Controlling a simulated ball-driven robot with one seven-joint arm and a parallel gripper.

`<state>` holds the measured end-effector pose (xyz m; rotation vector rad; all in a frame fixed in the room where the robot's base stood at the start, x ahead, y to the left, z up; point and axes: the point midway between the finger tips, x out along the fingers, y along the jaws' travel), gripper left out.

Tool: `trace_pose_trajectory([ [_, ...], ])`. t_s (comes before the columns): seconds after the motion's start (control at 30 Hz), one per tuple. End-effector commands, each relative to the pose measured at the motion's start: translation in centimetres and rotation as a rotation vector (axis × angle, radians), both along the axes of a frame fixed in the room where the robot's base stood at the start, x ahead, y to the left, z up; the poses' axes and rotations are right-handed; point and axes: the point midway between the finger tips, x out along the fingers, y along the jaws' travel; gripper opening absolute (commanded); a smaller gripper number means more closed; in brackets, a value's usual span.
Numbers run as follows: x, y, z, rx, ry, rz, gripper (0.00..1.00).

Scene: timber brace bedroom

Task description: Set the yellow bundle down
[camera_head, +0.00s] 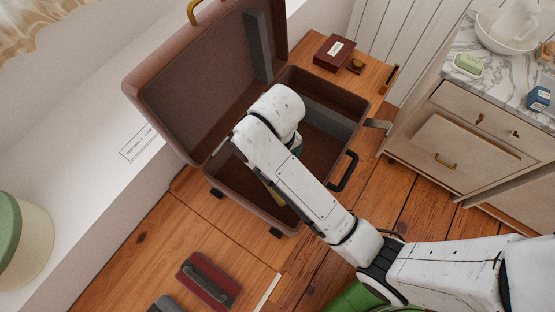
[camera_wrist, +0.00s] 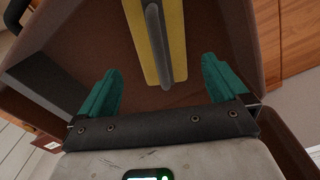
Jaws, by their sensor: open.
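The yellow bundle (camera_wrist: 176,40) has a grey strip along its middle. In the wrist view it lies against the brown inside of the open suitcase (camera_head: 262,208), its near end between my teal fingers. My gripper (camera_wrist: 160,70) is open, with a gap between each finger and the bundle. In the head view only a sliver of the bundle (camera_head: 276,196) shows beside my arm, inside the suitcase. My arm reaches over the suitcase and hides most of the gripper; a little teal (camera_head: 297,148) shows. Whether the bundle rests fully on the suitcase floor is hard to tell.
The suitcase lid (camera_head: 205,75) stands open at upper left. A dark red box (camera_head: 334,52) sits behind the suitcase. A dark red bundle (camera_head: 205,282) with a grey strip lies on the wood in front. A marble-topped cabinet (camera_head: 480,125) stands at right.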

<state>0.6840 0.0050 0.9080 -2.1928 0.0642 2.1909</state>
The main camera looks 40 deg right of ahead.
Motion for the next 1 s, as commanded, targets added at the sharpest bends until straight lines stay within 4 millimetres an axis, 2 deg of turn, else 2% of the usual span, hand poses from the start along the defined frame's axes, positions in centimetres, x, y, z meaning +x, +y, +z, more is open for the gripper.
trace_pose_trajectory([
  [0.03, 0.0, 0.0, 1.1, -0.001, 0.002, 0.000, 1.00],
  [0.2, 0.0, 0.0, 2.1, 0.000, 0.002, 0.001, 1.00],
  [0.53, 0.0, 0.0, 2.4, -0.001, 0.002, 0.001, 1.00],
  [0.67, -0.6, -1.3, 2.2, -0.013, -0.008, -0.004, 1.00],
  [0.77, -2.2, -3.9, 1.9, -0.038, -0.024, -0.009, 1.00],
  [0.9, -6.2, -7.7, 1.2, -0.070, -0.047, -0.009, 1.00],
  [1.0, -9.3, -9.0, 0.9, -0.073, -0.060, -0.005, 1.00],
])
